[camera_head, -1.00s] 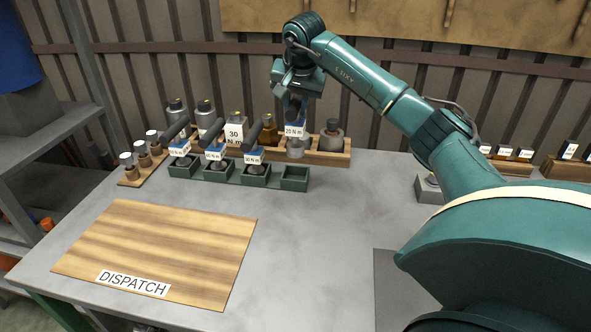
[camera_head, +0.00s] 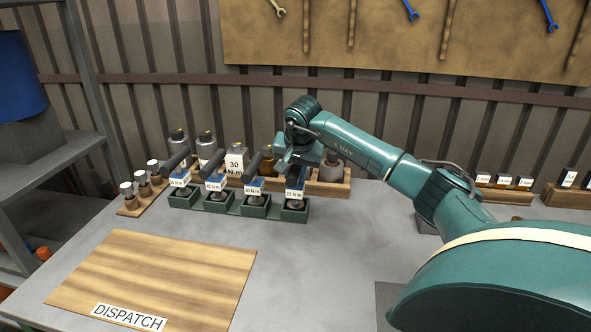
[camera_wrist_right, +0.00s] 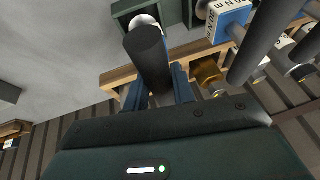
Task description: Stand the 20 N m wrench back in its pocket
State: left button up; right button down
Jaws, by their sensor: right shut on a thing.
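The 20 N m wrench (camera_head: 294,194) stands upright, its blue body and white label facing me. Its lower end is in the rightmost pocket (camera_head: 294,215) of the green rack; whether it rests on the bottom is hidden. My right gripper (camera_head: 297,168) is shut on its dark handle from above. In the right wrist view the handle (camera_wrist_right: 150,60) lies between the blue fingers, and its far end is over the green pocket (camera_wrist_right: 125,8). My left gripper is not in view.
Several similar wrenches (camera_head: 213,184) fill the other pockets, close on the left. Behind the rack stand bottles (camera_head: 235,160) and a wooden holder (camera_head: 330,188). The wooden DISPATCH board (camera_head: 160,275) lies in front at left. The grey bench (camera_head: 320,260) is clear in the middle.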

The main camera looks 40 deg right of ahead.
jog(key=c, duration=1.2)
grip_release()
jog(key=shift+f, duration=0.1)
jog(key=shift+o, duration=0.2)
jog(key=v, duration=1.2)
jog(key=shift+s, duration=0.1)
